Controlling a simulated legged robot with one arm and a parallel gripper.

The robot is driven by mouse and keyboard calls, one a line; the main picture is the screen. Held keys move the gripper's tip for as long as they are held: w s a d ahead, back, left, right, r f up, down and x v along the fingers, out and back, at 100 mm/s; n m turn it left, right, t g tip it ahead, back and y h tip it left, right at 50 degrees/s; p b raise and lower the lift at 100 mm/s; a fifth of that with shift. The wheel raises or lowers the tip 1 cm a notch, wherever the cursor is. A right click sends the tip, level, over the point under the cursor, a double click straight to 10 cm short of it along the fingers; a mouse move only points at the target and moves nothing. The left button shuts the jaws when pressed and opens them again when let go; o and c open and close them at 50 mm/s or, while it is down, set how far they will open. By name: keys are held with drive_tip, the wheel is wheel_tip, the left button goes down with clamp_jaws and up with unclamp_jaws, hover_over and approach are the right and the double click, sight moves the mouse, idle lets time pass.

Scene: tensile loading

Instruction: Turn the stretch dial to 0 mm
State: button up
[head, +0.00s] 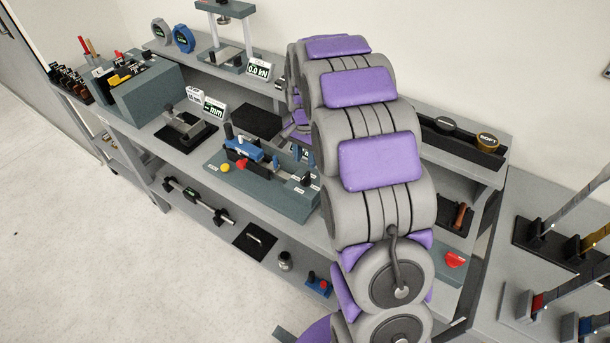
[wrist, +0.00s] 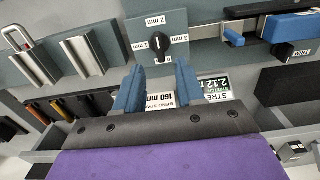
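In the wrist view the stretch dial is a black knob (wrist: 158,46) on a grey-green plate (wrist: 140,28). Its light pointer mark is at the top, toward the 2 mm label (wrist: 152,21). Small labels stand left and right of the knob, and one below is partly hidden. My gripper (wrist: 160,66) is open, its two blue fingers apart, just below the knob in the picture. It does not appear to hold the knob. A stretch display (wrist: 217,88) seems to read about 2.12.
A bend span label (wrist: 160,100) shows between the fingers. Metal blocks (wrist: 82,57) stand left of the dial, and blue and black parts (wrist: 293,26) right. In the head view a workbench holds a blue-topped fixture (head: 243,149), a grey clamp (head: 186,124) and a press (head: 225,45).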

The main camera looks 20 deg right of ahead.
sight(305, 175)
wheel_tip(305, 175, down, 6)
drive_tip(key=shift+d+r+b, duration=0.1)
drive_tip(key=shift+d+b, duration=0.05)
drive_tip(key=shift+b, duration=0.4)
drive_tip(key=shift+a+f, duration=0.2)
drive_tip(key=shift+f, duration=0.55)
drive_tip(key=shift+d, duration=0.1)
clamp_jaws()
